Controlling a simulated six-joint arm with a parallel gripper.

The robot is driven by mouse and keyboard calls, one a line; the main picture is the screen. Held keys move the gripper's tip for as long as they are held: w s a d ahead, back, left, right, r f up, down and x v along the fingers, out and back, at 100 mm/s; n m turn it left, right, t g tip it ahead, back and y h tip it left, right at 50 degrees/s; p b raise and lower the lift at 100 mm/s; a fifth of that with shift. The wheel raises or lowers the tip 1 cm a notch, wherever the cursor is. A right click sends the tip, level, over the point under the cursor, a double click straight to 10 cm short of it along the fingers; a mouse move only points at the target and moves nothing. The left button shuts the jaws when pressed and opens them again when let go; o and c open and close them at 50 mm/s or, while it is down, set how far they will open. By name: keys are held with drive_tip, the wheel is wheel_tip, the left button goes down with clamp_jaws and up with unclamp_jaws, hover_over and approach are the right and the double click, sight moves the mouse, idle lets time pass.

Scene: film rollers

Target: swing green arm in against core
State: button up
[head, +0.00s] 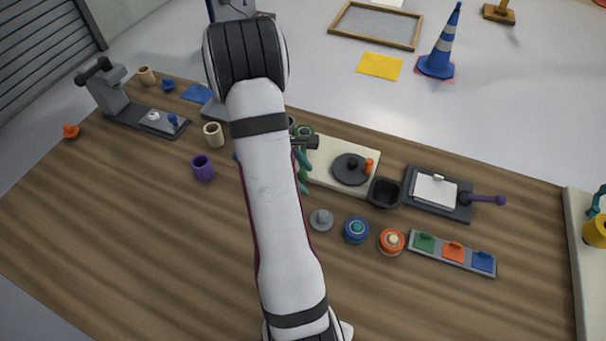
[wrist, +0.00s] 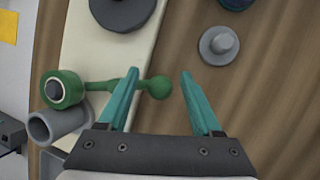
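The green arm (wrist: 100,86) lies over the cream base plate in the wrist view. It runs from a green pivot with a dark centre (wrist: 62,89) on the left to a round green knob (wrist: 158,87) on the right. My gripper (wrist: 160,72) is open, its teal fingers apart, with the knob between them in the picture; I see no clear contact. The left finger crosses in front of the green arm. A dark round disc (wrist: 122,12), possibly the core, sits on the plate, apart from the green arm. The head view shows this disc (head: 345,172) too; my arm partly hides the green arm there.
A grey tube (wrist: 58,126) is close below the pivot. A grey knobbed disc (head: 321,219), a blue roller (head: 356,229) and an orange roller (head: 391,241) stand on the wood table. A black cup (head: 385,192) is right of the plate. The front left table is clear.

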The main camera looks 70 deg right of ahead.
drive_tip(key=v, duration=1.6)
drive_tip(key=w+a+r+m+t+y, duration=0.1)
drive_tip(key=a+r+m+t, duration=0.2)
drive_tip(key=a, duration=1.5)
drive_tip(key=s+a+m+y, duration=0.2)
drive_tip(key=s+a, duration=0.2)
drive_tip(key=a, duration=0.4)
drive_tip(key=s+a+m+y, duration=0.1)
drive_tip(key=s+a, duration=0.3)
drive_tip(key=a, duration=0.5)
drive_tip(key=shift+m+t+y, duration=0.4)
drive_tip(key=shift+m, duration=0.4)
